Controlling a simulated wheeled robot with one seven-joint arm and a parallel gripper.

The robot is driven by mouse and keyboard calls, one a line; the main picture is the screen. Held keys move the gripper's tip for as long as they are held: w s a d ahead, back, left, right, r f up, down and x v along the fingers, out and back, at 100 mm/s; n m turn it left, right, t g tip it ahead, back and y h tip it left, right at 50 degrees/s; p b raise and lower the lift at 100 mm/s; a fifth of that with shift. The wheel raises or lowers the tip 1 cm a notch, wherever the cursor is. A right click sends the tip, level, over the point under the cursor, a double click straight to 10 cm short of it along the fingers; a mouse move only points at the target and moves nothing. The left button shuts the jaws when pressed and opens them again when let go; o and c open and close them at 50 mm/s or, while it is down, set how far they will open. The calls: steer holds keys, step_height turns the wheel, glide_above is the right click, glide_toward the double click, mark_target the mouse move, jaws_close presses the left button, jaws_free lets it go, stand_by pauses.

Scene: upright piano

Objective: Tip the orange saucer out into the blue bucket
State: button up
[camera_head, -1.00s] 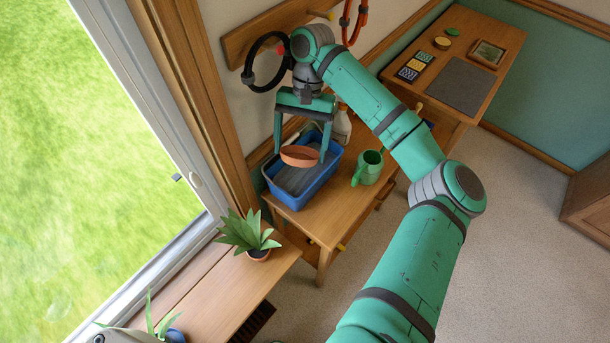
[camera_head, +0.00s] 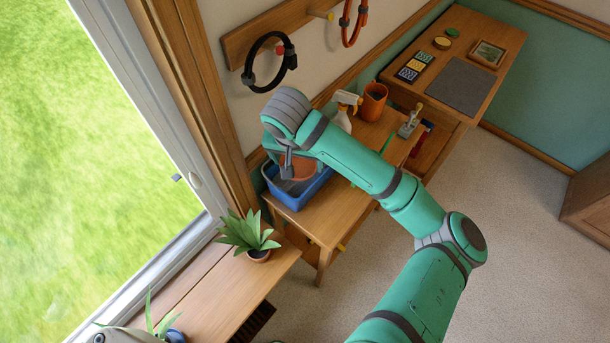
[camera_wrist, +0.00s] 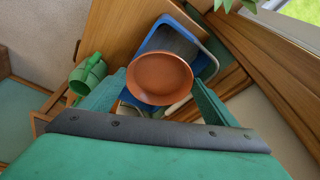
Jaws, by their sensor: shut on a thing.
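The orange saucer (camera_head: 298,169) is held between the fingers of my gripper (camera_head: 292,168), over the blue bucket (camera_head: 299,203). In the head view it looks tilted, and my wrist hides part of it. In the wrist view the saucer (camera_wrist: 160,78) shows its round face between the two fingers of my gripper (camera_wrist: 158,88), with no loose contents visible on it. The blue bucket (camera_wrist: 205,66), a rectangular tub, is behind it there and partly covered by it. The bucket's inside is mostly hidden in the head view.
The bucket stands on a wooden bench (camera_head: 328,207). A spray bottle (camera_head: 343,112), an orange pot (camera_head: 373,101) and a small metal tool (camera_head: 410,122) are farther along. A potted plant (camera_head: 250,235) stands nearer, by the window.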

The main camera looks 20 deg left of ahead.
steer(key=shift+s+r, duration=0.1)
steer(key=s+r, duration=0.4)
steer(key=shift+s+d+r, duration=0.15)
steer(key=shift+s+r, duration=0.2)
steer(key=shift+r, duration=0.05)
stand_by(0.4)
steer(key=shift+d, duration=0.1)
